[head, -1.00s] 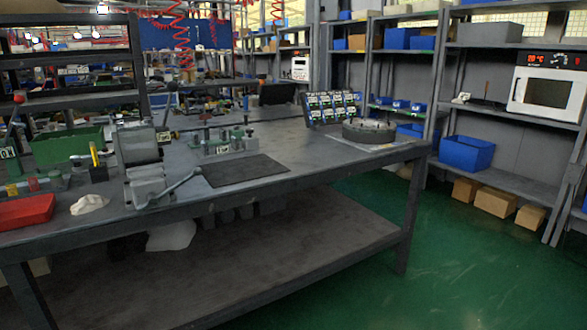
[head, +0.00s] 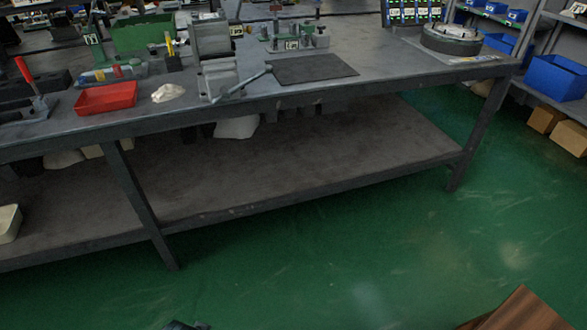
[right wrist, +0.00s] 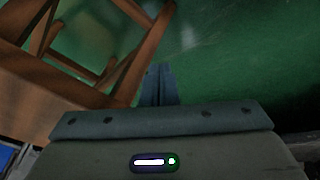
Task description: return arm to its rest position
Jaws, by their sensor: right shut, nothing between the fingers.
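In the right wrist view my right gripper (right wrist: 159,85) is shut, its two fingers together with nothing between them. It hangs over green floor, apart from a brown wooden piece of furniture (right wrist: 80,75) at the left of that view. In the head view no gripper can be made out clearly; a small dark shape shows at the bottom edge, too little to tell what it is. My left gripper is not in view.
A grey workbench (head: 330,190) with a lower shelf spans the head view. On it are a red tray (head: 106,98), a vise (head: 215,72), a black mat (head: 314,68) and a round grey part (head: 451,40). A brown wooden corner (head: 520,312) stands at bottom right. Green floor (head: 350,270) is open in front.

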